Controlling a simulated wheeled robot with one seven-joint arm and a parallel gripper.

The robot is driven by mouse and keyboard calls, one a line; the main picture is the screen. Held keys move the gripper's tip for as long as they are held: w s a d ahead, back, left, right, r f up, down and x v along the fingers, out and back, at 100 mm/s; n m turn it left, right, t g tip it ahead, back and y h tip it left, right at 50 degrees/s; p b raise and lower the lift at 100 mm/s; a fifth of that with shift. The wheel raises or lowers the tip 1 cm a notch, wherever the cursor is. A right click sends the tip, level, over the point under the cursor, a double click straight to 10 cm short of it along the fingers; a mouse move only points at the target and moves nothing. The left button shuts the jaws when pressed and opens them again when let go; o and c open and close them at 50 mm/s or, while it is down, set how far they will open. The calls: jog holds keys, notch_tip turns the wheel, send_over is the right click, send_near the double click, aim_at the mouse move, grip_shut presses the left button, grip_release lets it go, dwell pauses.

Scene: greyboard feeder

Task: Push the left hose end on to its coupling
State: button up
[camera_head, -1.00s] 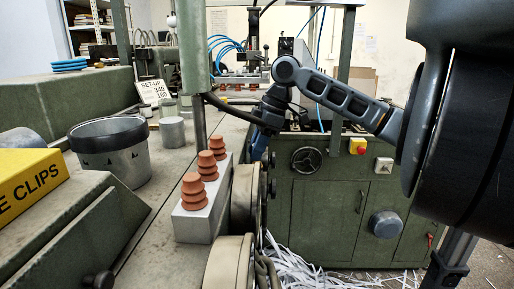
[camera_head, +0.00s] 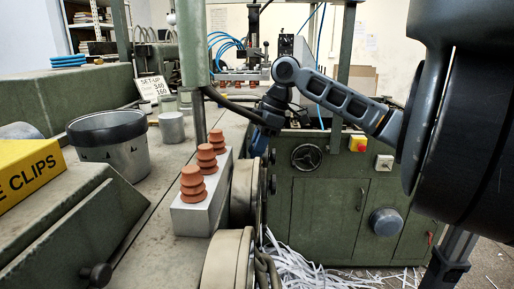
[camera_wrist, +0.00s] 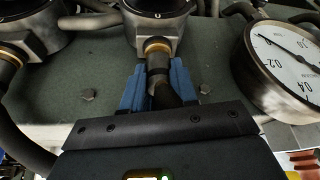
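In the wrist view, my gripper (camera_wrist: 160,88) has its two blue fingers on either side of a hose end (camera_wrist: 158,68), close against it, and looks shut on it. The dark hose (camera_wrist: 178,97) runs back from there under the gripper body. The hose end lines up with a brass collar (camera_wrist: 155,47) under a round metal coupling (camera_wrist: 156,28) and appears to meet it; any small gap is not clear. A second coupling (camera_wrist: 40,40) stands at left with another hose (camera_wrist: 10,92) at its brass collar. In the head view, my gripper (camera_head: 259,146) is small, and the hose end is not clear.
A pressure gauge (camera_wrist: 290,60) sits close at right in the wrist view. In the head view, a grey block (camera_head: 200,212) with orange suction cups, a dark bucket (camera_head: 110,145) and a green cabinet (camera_head: 325,205) surround the arm. Paper strips (camera_head: 300,268) lie below.

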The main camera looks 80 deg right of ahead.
jog(key=o, duration=0.5)
jog(key=shift+r, duration=0.1)
jog(key=b+v, duration=0.1)
jog(key=v, duration=0.6)
jog(key=shift+s+r, duration=0.15)
jog(key=shift+r, duration=0.1)
dwell(0.4)
